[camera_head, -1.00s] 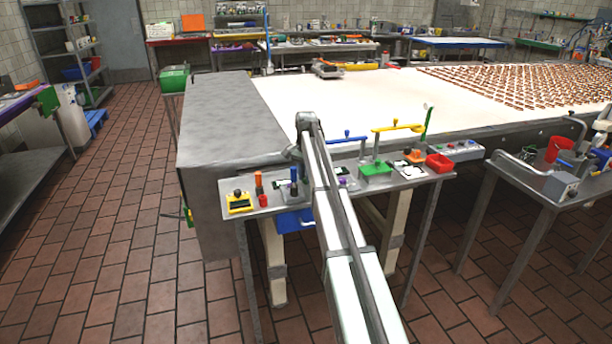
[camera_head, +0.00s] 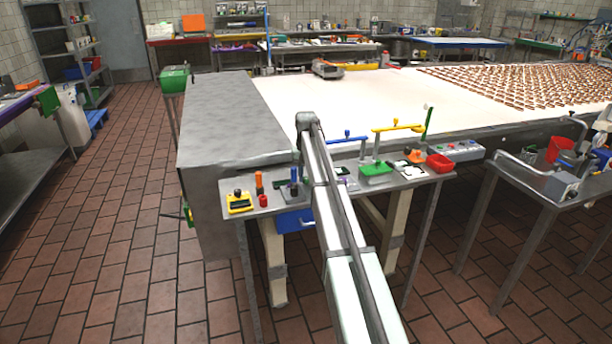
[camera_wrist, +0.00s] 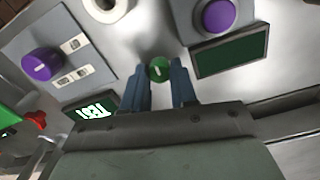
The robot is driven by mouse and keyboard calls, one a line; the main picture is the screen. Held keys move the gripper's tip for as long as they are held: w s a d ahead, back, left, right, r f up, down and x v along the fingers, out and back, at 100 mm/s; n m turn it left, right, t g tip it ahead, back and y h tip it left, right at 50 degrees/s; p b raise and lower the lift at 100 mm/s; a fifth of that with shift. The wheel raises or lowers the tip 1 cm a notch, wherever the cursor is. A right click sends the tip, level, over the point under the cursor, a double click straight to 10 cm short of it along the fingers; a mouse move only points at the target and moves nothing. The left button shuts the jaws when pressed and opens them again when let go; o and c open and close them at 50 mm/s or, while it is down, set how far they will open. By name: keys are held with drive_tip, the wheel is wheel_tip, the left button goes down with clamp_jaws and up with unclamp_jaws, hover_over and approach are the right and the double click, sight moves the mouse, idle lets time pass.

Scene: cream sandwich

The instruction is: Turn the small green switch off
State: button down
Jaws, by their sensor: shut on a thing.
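The small green switch (camera_wrist: 158,70) is a round green knob with a pale mark, on a grey metal panel in the wrist view. My gripper (camera_wrist: 159,77) has two blue fingers, one on each side of the knob, and is shut on it. The knob's far side shows past the fingertips. In the head view, my arm covers part of the small control table, and I cannot make out the green switch there.
In the wrist view, a dark green screen (camera_wrist: 230,52) and a purple button (camera_wrist: 217,15) lie to the right. A purple knob (camera_wrist: 40,65) and a lit display (camera_wrist: 95,108) lie to the left. In the head view, a yellow box (camera_head: 240,203) stands on the control table's left end.

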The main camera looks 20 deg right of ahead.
idle(0.3)
drive_tip(key=c, duration=0.9)
unclamp_jaws()
